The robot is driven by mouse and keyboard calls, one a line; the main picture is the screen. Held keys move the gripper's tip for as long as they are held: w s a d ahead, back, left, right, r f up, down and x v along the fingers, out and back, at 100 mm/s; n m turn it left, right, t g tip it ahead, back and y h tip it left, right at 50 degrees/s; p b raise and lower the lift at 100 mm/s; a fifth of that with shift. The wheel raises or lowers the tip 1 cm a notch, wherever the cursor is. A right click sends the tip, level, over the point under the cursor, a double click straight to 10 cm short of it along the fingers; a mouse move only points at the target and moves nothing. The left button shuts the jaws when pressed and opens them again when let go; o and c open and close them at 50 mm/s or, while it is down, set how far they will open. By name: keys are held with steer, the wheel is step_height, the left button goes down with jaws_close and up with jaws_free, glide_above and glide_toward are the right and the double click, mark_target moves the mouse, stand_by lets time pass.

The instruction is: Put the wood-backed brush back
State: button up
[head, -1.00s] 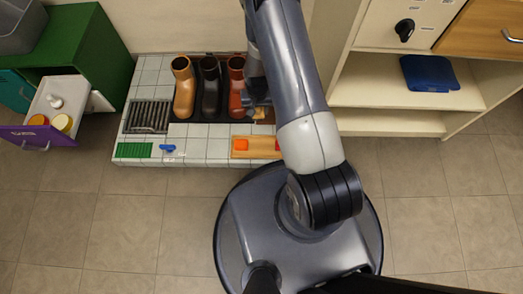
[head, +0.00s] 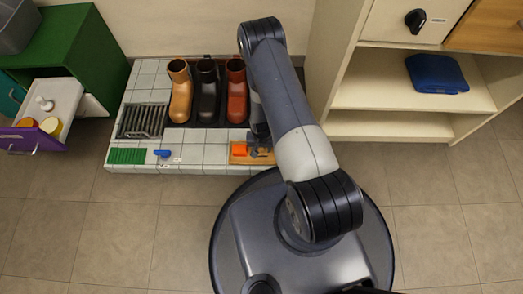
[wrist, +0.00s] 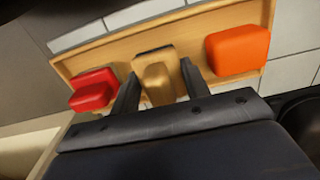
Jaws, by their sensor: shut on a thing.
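The wood-backed brush (wrist: 158,72) is a tan block with a dark strip along its far edge. It is between the two fingers of my gripper (wrist: 157,84), which is shut on it. The wooden tray (wrist: 105,57) lies under and around it, with the brush over its middle. I cannot tell whether the brush touches the tray floor. In the head view my gripper (head: 258,146) is over the wooden tray (head: 246,160) and hides the brush.
An orange block (wrist: 238,49) and a red block (wrist: 92,88) sit on the tray either side of the brush. Three boots (head: 207,92) stand behind on the tiled platform (head: 205,150). A blue item (head: 162,153) lies to the left. A shelf unit (head: 390,125) stands right.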

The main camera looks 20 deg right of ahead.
steer(key=shift+f, duration=0.9)
steer(key=shift+f, duration=0.1)
steer(key=o, duration=0.9)
steer(key=shift+b, duration=0.3)
step_height(320, 180, up, 12)
steer(key=p, duration=0.5)
